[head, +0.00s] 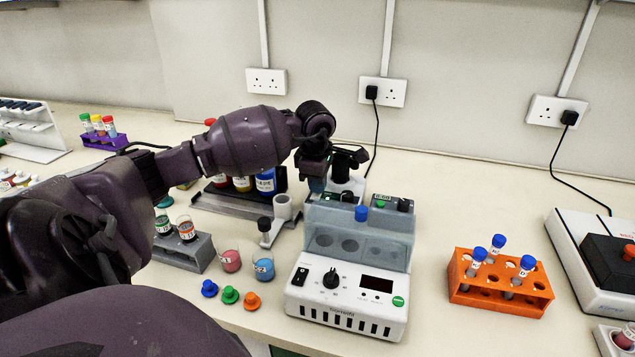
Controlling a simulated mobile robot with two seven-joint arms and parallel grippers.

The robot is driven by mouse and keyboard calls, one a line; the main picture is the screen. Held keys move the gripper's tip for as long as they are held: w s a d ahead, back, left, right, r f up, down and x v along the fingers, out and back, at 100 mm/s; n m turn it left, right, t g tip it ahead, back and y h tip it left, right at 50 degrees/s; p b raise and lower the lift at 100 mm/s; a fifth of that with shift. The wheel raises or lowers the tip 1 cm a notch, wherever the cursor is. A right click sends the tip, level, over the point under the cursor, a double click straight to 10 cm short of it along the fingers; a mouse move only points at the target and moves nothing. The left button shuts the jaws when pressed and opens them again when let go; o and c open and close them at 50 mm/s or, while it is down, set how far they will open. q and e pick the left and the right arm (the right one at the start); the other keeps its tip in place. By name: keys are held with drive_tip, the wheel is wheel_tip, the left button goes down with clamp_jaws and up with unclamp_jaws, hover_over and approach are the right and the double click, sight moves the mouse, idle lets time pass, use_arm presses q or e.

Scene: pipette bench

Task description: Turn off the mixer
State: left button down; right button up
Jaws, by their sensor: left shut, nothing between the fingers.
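My left arm comes in from the left. Its gripper (335,172) is shut and empty, pointing down above the back of a white bench device (330,312). Another white device (606,262) with a black top and a red knob is at the right edge, partly cut off. I cannot tell for certain which is the mixer. My right gripper is not in view.
An orange rack (500,284) with several blue-capped tubes stands right of the middle device. Small beakers and coloured caps (230,295) lie left of it. A grey rack (184,250) and bottles stand beneath my arm. The bench between the orange rack and the wall is clear.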

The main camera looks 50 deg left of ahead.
use_arm(q)
drive_tip(key=shift+f, duration=0.35)
drive_tip(key=shift+s, duration=0.15)
drive_tip(key=shift+d, duration=0.1)
drive_tip(key=shift+s+d+r, duration=0.15)
drive_tip(key=shift+s+d, duration=0.15)
drive_tip(key=shift+s, duration=0.25)
drive_tip(key=shift+r, duration=0.1)
